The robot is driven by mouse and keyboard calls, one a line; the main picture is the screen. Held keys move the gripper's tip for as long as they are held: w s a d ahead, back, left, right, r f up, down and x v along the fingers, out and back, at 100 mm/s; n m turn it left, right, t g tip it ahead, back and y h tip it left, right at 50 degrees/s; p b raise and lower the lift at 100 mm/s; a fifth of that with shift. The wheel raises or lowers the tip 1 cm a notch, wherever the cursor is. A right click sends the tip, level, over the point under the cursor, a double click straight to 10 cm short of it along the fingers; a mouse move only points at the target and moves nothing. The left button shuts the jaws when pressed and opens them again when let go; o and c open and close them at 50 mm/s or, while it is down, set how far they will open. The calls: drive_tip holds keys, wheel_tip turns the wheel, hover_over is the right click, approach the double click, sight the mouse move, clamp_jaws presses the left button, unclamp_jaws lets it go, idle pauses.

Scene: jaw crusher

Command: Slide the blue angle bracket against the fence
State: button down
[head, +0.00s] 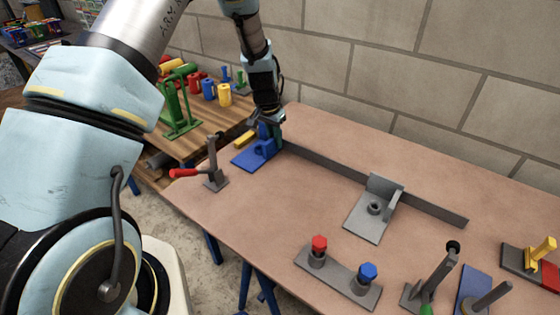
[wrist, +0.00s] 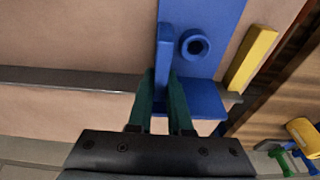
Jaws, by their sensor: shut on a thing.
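The blue angle bracket (head: 250,160) lies near the left end of the long grey fence (head: 330,165). In the wrist view its flat blue plate (wrist: 205,15) carries a round boss, with an upright blue rib beside it. My gripper (head: 270,127) is over the bracket, and its green fingers (wrist: 162,78) are shut on the upright rib. The fence also shows in the wrist view (wrist: 60,80), running to the bracket from the left; a short grey part shows right of it. The bracket's end is at the fence line, but whether they touch is hidden by my fingers.
A yellow block (head: 245,138) lies just beside the bracket. A red-handled toggle clamp (head: 214,170) stands in front. A grey angle bracket (head: 370,222) sits at the fence further right. A plate with red and blue knobs (head: 338,278) lies near the front. The tabletop between is clear.

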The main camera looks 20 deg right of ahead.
drive_tip(key=shift+w, duration=0.15)
drive_tip(key=shift+w+a, duration=0.45)
drive_tip(key=shift+w, duration=0.4)
drive_tip(key=shift+r, duration=0.1)
drive_tip(key=c, duration=1.2)
unclamp_jaws()
drive_tip(key=o, duration=0.4)
drive_tip(key=shift+s, duration=0.1)
drive_tip(key=shift+o, duration=0.2)
wheel_tip(320, 180, up, 8)
drive_tip(key=p, duration=0.4)
